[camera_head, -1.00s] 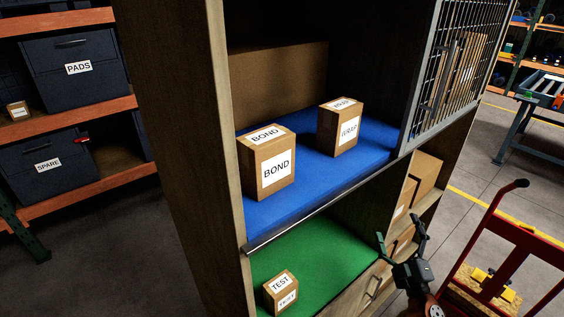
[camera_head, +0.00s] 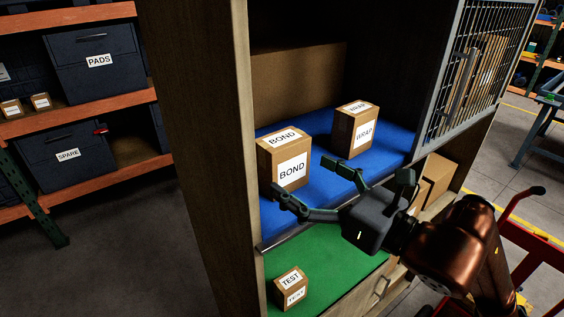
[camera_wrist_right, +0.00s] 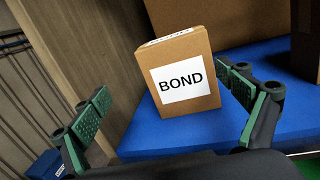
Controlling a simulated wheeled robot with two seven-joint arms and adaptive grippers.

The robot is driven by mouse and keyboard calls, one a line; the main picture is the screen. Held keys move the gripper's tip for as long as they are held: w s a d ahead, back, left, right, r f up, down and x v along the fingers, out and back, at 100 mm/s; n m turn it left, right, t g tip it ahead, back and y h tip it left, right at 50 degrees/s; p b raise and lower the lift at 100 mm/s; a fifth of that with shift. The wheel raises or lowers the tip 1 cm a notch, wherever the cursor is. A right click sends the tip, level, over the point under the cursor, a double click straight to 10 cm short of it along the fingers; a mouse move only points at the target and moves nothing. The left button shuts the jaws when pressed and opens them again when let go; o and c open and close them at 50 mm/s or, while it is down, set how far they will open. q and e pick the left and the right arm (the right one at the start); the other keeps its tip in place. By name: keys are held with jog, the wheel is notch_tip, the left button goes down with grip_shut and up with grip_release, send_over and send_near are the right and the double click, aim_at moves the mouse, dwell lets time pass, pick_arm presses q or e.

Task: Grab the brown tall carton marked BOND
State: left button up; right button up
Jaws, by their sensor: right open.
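The brown tall carton marked BOND (camera_head: 285,160) stands upright on the blue shelf mat (camera_head: 270,210), near its left end. My right gripper (camera_head: 300,187) is open and empty in front of the shelf, with its fingers toward the carton. In the right wrist view the BOND carton (camera_wrist_right: 180,85) is ahead, between the two open fingers (camera_wrist_right: 168,110) and beyond them. I cannot tell that any finger touches it. My left gripper is not in view.
A carton marked WRAP (camera_head: 353,130) stands on the blue mat to the right. A larger brown box (camera_head: 298,85) is behind. A TEST carton (camera_head: 290,287) sits on the green shelf (camera_head: 330,270) below. The wooden side panel (camera_head: 205,140) bounds the left, a wire cage door (camera_head: 470,70) the right.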

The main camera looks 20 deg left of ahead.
aim_at(282, 144)
jog(key=w+t, duration=0.1)
jog(key=w+r+t+h, duration=0.1)
jog(key=shift+w+d+r+m+h, duration=0.1)
jog(key=shift+w+r+m+h, duration=0.1)
jog(key=shift+w+m+h, duration=0.15)
jog(key=p+x, duration=0.1)
jog(key=x, duration=0.1)
jog(key=p+x, duration=0.1)
jog(key=x, duration=0.1)
jog(key=r+p+x, duration=0.1)
jog(key=x, duration=0.1)
jog(key=shift+s+a, duration=0.3)
jog(key=shift+w+a+f+p, duration=0.15)
jog(key=shift+w+a+p, duration=0.15)
jog(key=shift+a+p, duration=0.1)
jog(key=shift+d, duration=0.1)
jog(key=shift+c, duration=0.7)
jog(key=c, duration=1.4)
